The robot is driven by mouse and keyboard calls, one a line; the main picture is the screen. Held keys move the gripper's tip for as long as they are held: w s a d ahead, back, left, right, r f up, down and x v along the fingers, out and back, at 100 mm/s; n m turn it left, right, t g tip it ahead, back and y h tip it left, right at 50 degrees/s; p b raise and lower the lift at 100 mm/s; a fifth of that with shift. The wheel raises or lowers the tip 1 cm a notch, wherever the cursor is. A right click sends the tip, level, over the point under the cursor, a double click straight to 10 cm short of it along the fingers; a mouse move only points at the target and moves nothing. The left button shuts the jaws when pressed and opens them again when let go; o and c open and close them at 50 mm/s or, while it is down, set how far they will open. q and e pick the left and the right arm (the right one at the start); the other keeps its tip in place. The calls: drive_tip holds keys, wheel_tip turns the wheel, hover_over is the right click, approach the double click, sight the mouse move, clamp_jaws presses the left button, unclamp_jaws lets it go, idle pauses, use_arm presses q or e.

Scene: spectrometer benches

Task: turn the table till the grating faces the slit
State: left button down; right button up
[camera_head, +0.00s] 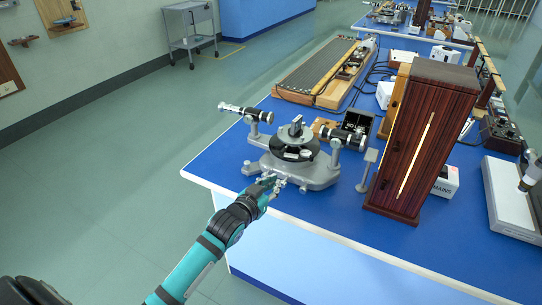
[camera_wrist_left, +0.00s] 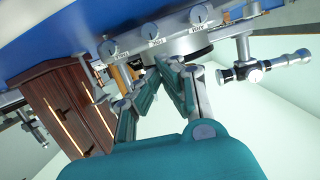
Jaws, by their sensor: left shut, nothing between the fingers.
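The spectrometer (camera_head: 318,176) stands on the blue bench near its left corner, with a grey base and a dark round table (camera_head: 280,146) in the middle. A small upright grey piece, seemingly the grating in its holder (camera_head: 296,127), stands on that table; its facing is unclear. One tube (camera_head: 243,112) points left, another (camera_head: 345,137) right; I cannot tell which carries the slit. My left gripper (camera_head: 274,183) is shut and empty at the front edge of the base. In the left wrist view its fingers (camera_wrist_left: 168,62) point at the base, beside labelled knobs (camera_wrist_left: 149,31).
A tall dark wooden housing with a glowing strip (camera_head: 435,115) stands right of the spectrometer. A small stand (camera_head: 369,157) and an open black box (camera_head: 359,120) are between and behind them. A long ribbed apparatus (camera_head: 315,72) lies farther back. The bench's front edge (camera_head: 330,235) is clear.

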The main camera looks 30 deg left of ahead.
use_arm(q)
drive_tip(key=a+n+b, duration=0.1)
drive_tip(key=a+n, duration=0.1)
drive_tip(key=a+n+h+b, duration=0.1)
drive_tip(key=a+n, duration=0.1)
drive_tip(key=a+r+n+h, duration=0.1)
drive_tip(key=a+n, duration=0.1)
drive_tip(key=shift+a+n+b, duration=0.3)
drive_tip(key=shift+a+b, duration=0.1)
drive_tip(key=a+r+n+t+h+b, duration=0.1)
drive_tip(key=a+r+n+h+b, duration=0.1)
drive_tip(key=a+r+n, duration=0.35)
drive_tip(key=n, duration=0.1)
approach(281, 139)
drive_tip(key=w+a, duration=0.3)
drive_tip(key=w, duration=0.1)
drive_tip(key=d+p, duration=0.3)
drive_tip(key=d, duration=0.1)
drive_tip(key=shift+d+f+p, duration=0.15)
drive_tip(key=shift+d+p, duration=0.05)
drive_tip(key=shift+p, duration=0.1)
drive_tip(key=shift+w+f, duration=0.1)
drive_tip(key=shift+f, duration=0.05)
use_arm(e)
wheel_tip(281, 139, down, 2)
drive_tip(key=shift+s+a+f, duration=0.1)
